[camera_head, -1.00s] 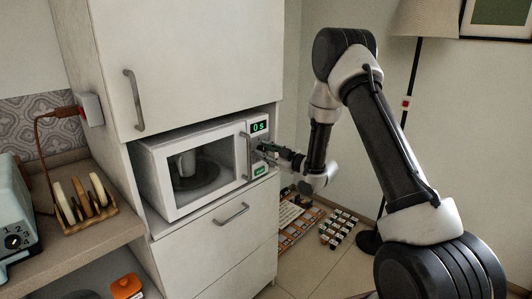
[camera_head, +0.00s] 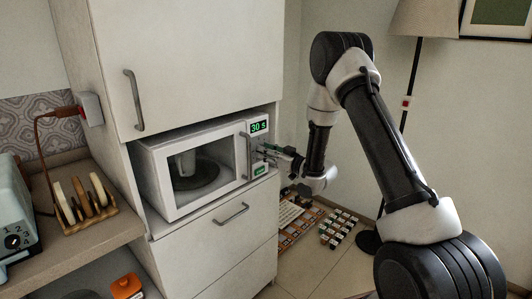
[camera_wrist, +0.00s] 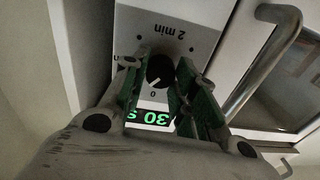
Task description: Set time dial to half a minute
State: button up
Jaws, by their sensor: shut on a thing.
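The white microwave (camera_head: 158,160) stands in the cabinet nook with its door closed and a mug (camera_head: 186,163) visible inside. Its green display (camera_head: 259,126) reads "30 s". The display also shows upside down in the wrist view (camera_wrist: 152,116). The black time dial (camera_wrist: 160,70) sits between the display and the "2 min" mark in the wrist view. My gripper (camera_wrist: 160,78) has its green-padded fingers on both sides of the dial and is shut on it. In the head view my gripper (camera_head: 266,150) is at the control panel, where it hides the dial.
The microwave door handle (camera_wrist: 268,62) stands out close beside my gripper. A drawer (camera_head: 215,235) is below the microwave. A toaster (camera_head: 15,215) and a rack with slices (camera_head: 85,205) are on the left counter. A floor lamp (camera_head: 412,80) stands behind my arm.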

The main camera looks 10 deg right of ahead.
jog(key=shift+m, duration=0.7)
jog(key=o, duration=1)
jog(key=shift+o, duration=0.2)
jog(key=v, duration=1.2)
jog(key=shift+f, duration=0.15)
